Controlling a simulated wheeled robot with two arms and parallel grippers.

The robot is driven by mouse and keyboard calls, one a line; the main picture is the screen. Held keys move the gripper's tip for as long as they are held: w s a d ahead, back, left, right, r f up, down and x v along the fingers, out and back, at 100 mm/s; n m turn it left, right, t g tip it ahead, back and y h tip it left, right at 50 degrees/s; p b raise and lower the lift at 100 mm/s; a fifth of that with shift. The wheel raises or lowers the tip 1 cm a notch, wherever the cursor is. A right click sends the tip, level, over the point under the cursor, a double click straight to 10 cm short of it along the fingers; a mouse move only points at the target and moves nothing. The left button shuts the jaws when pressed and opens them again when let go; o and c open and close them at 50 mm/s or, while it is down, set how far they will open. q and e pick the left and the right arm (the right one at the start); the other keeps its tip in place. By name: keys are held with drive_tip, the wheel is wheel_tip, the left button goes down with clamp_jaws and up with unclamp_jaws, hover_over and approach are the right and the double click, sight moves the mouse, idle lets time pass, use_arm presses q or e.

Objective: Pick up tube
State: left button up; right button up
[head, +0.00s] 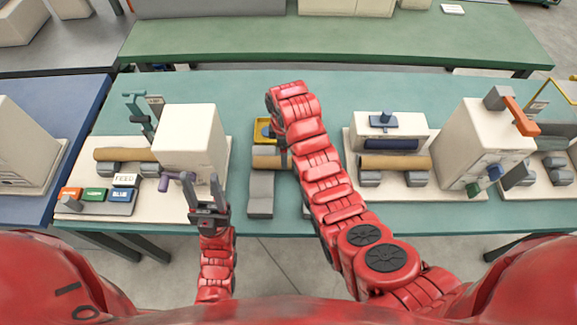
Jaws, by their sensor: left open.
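A brown tube (268,158) lies across grey supports in the middle of the teal table, its right part hidden by my right arm. Another brown tube (125,155) rests on the left machine, and a third brown tube (395,162) on the right machine. My left gripper (208,190) is open and empty, fingers pointing away from me, at the front of the left machine's white box and close to a purple handle. My right arm reaches over the table just right of the middle tube, and its gripper is hidden behind the arm's red links.
The left machine's white box (190,142) stands beyond my left gripper. Orange, green and blue labelled blocks (95,194) sit at its front left. A yellow tray (262,130) lies behind the middle tube. The right machine's white box (478,142) stands farther right. The table's back strip is clear.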

sight(289, 163)
drive_tip(key=shift+f, duration=0.1)
wheel_tip(289, 163, down, 4)
drive_tip(key=p, duration=0.3)
drive_tip(key=shift+s+d, duration=0.15)
drive_tip(key=shift+f+p, duration=0.3)
drive_tip(key=shift+f, duration=0.25)
clamp_jaws()
drive_tip(key=shift+r, duration=0.1)
